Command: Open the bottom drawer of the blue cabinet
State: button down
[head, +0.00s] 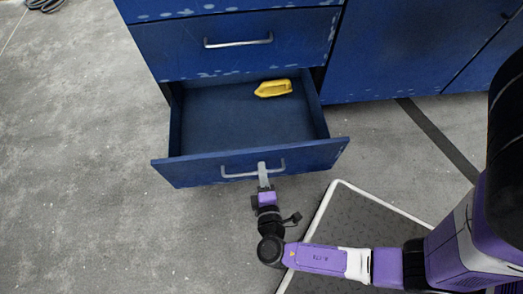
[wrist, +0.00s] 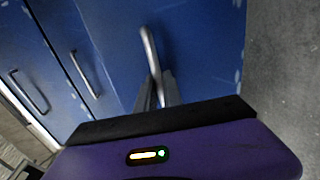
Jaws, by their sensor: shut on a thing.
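The blue cabinet (head: 240,50) stands at the top of the head view. Its bottom drawer (head: 235,120) is pulled well out, and I see into it. A yellow object (head: 273,88) lies inside, near the back right. The drawer's silver bar handle (head: 237,175) is on its front. My gripper (head: 263,175) is shut on this handle, right of its middle. In the wrist view my gripper (wrist: 156,95) has its fingers around the bar handle (wrist: 150,50); part of the handle is hidden behind them.
The drawer above (head: 238,42) is shut, with its own silver handle. More blue cabinet front (head: 410,50) stands at the right. The grey floor (head: 80,180) left of the drawer is clear. A dark coiled thing (head: 45,4) lies at the far left.

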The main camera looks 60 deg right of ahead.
jog(key=shift+a, duration=0.15)
jog(key=c, duration=1.8)
grip_release()
jog(key=shift+o, duration=0.2)
jog(key=p+v, duration=0.2)
jog(key=v, duration=0.5)
jog(key=shift+s+a, duration=0.25)
jog(key=shift+s, duration=0.05)
